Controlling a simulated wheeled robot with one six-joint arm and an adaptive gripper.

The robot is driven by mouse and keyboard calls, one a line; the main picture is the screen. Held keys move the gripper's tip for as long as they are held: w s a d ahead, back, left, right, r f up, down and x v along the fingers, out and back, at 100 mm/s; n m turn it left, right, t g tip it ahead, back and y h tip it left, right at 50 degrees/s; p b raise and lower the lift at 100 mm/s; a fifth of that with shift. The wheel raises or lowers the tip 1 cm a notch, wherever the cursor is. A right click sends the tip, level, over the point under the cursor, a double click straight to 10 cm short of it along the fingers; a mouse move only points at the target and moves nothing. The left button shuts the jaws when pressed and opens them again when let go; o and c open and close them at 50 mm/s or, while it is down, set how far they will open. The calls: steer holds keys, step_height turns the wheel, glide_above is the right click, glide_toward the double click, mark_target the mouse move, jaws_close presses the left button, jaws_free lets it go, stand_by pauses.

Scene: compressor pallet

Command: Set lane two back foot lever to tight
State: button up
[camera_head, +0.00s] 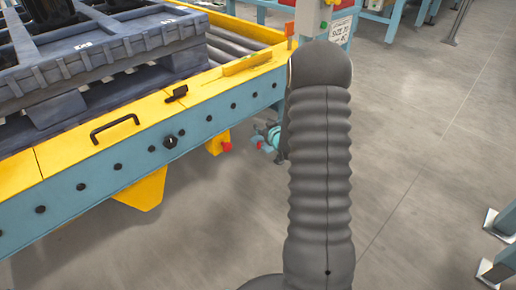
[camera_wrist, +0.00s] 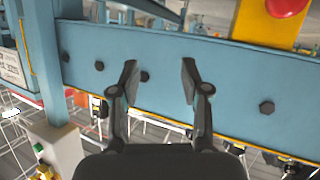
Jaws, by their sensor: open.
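My gripper (camera_wrist: 158,80) is open and empty in the wrist view. Its two dark fingers stand apart in front of a blue beam (camera_wrist: 225,80) with dark bolts. In the head view my grey arm hides the gripper. There, a yellow bracket (camera_head: 216,141) with a red knob (camera_head: 227,147) hangs under the conveyor's blue side beam (camera_head: 150,150). A small teal and red part (camera_head: 262,139) shows just left of my arm, partly hidden. I cannot tell which part is the lane two back foot lever, nor its setting.
A dark pallet (camera_head: 110,55) lies on the conveyor, whose yellow top rail (camera_head: 60,145) carries a black handle (camera_head: 115,127). A control box (camera_head: 311,18) stands behind my arm. Grey floor (camera_head: 430,130) is open at the right. A red knob (camera_wrist: 286,5) tops the wrist view.

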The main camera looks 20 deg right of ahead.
step_height(320, 180, down, 11)
steer(key=d+t+y+b, duration=0.1)
steer(key=d+t+b, duration=0.1)
steer(key=t, duration=0.2)
glide_toward(260, 147)
steer(key=shift+m+y, duration=0.4)
steer(key=w, duration=0.3)
steer(key=w+b, duration=0.1)
steer(key=w, duration=0.3)
steer(key=w+b, duration=0.1)
steer(key=w, duration=0.3)
steer(key=shift+a+r, duration=0.1)
steer(key=shift+r, duration=0.2)
jaws_close()
